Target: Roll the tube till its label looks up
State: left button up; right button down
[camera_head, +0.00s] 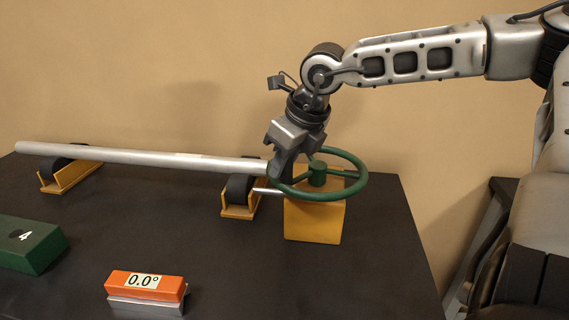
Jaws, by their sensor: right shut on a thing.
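A long silver tube (130,157) lies across two roller supports on the dark table. A faint paler patch shows along the top of its middle; I cannot tell whether this is the label. A green handwheel (350,182) sits on an ochre block (315,220) by the tube's right end. My right gripper (276,178) comes down from above and is shut on the left side of the handwheel's rim, close to the tube's right end. It hides that part of the rim. My left gripper is out of view.
The roller supports stand at left (68,175) and right (239,196). An orange display (145,287) at the front reads 0.0°.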

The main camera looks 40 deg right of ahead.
jog(key=shift+w+f+m+b, duration=0.3)
jog(key=shift+m+b, duration=0.1)
jog(key=shift+b, duration=0.6)
jog(key=shift+r, duration=0.3)
jog(key=c, duration=1.3)
grip_release()
jog(key=v, duration=1.6)
jog(key=shift+w+a, duration=0.1)
jog(key=shift+a, duration=0.15)
